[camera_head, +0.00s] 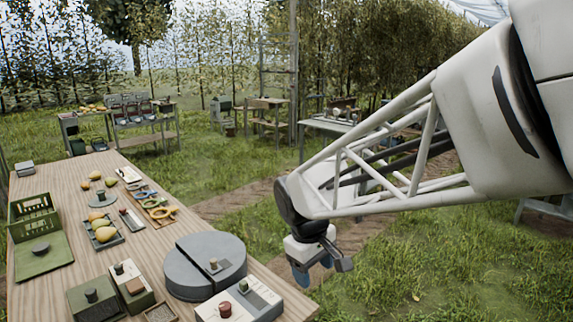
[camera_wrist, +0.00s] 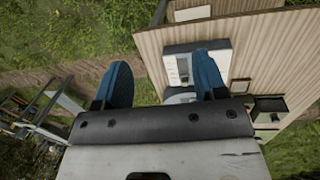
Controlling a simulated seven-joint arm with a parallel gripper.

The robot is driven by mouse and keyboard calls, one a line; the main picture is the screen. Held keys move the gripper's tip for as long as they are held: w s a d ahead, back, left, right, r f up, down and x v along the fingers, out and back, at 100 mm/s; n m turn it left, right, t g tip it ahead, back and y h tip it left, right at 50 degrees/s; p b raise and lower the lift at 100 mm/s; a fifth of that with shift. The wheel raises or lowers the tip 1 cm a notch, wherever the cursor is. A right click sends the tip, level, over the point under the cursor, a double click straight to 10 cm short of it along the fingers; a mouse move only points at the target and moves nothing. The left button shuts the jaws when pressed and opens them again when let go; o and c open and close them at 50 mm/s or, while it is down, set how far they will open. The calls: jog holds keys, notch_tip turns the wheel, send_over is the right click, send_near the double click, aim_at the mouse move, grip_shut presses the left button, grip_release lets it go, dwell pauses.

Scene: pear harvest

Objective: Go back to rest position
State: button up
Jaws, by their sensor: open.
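My gripper (camera_head: 318,272) hangs at the end of my outstretched arm, off the right edge of the wooden table (camera_head: 150,258), above the grass. In the wrist view my gripper (camera_wrist: 163,82) shows two blue fingertips spread apart with nothing between them. The table (camera_wrist: 283,42) lies beyond the fingers at the upper right in that view. The gripper touches nothing that I can see.
Near the table's close edge stand a round grey device (camera_head: 205,262) and a white box with a red knob (camera_head: 240,302). Open grass surrounds my gripper.

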jog(key=s+d+r+m+t, duration=0.1)
jog(key=s+d+m, duration=0.3)
jog(key=s, duration=0.5)
jog(key=s+d+r+m+t+y, duration=0.1)
jog(key=s+d+m, duration=0.3)
jog(key=s+d, duration=0.4)
jog(key=shift+s+d+y, duration=0.3)
jog(key=shift+s+d, duration=0.05)
jog(key=shift+s, duration=0.55)
